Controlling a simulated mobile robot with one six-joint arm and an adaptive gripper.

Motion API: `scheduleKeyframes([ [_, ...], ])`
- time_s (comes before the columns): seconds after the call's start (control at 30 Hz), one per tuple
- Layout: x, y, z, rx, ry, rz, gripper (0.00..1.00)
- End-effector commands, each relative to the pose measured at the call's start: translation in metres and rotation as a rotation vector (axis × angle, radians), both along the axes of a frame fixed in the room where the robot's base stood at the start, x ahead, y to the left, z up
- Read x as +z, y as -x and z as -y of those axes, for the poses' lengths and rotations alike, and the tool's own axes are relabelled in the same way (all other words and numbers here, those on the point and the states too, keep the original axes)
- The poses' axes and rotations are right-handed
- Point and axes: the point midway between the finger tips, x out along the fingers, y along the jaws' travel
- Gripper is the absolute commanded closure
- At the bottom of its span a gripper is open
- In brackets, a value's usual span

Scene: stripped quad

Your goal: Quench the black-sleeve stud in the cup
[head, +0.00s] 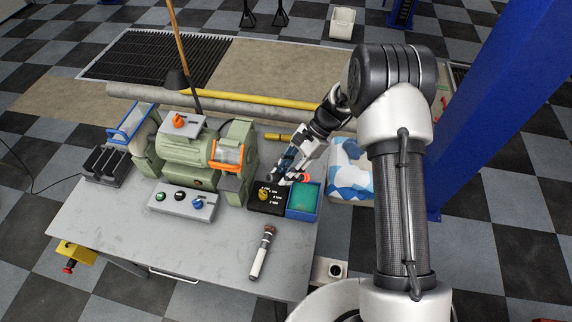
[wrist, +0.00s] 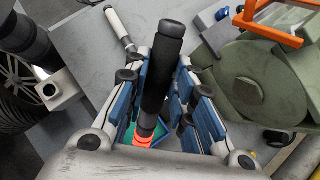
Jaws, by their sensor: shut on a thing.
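The black-sleeve stud (wrist: 160,75) is in my gripper (wrist: 165,82), between its blue finger pads in the wrist view. Its long black sleeve points up the picture, and its other end (wrist: 145,138) glows orange-red. In the head view my gripper (head: 284,172) is over the right end of the bench, and a small red spot shows beside it. The cup (head: 302,214), a blue square container with a green inside, stands just below and right of my gripper. Part of it shows behind the glowing end in the wrist view (wrist: 160,138). I cannot tell how high the stud is above it.
A black block (head: 262,208) with a yellow knob-like piece stands left of the cup. The green grinder (head: 185,152) and a grey switch box (head: 182,201) are farther left. A brush (head: 260,257) lies in front on the bench (head: 190,252). A blue pillar (head: 490,100) rises at right.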

Motion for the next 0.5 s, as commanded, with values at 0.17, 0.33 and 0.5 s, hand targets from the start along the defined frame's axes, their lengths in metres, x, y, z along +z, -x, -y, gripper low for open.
scheduleKeyframes([
  [0.17,-0.013,0.0,0.0,0.0,0.001,0.001,1.0],
  [0.33,-0.029,0.0,0.0,0.0,0.002,0.001,1.0],
  [0.5,-0.046,0.0,0.0,0.0,0.001,0.001,1.0],
])
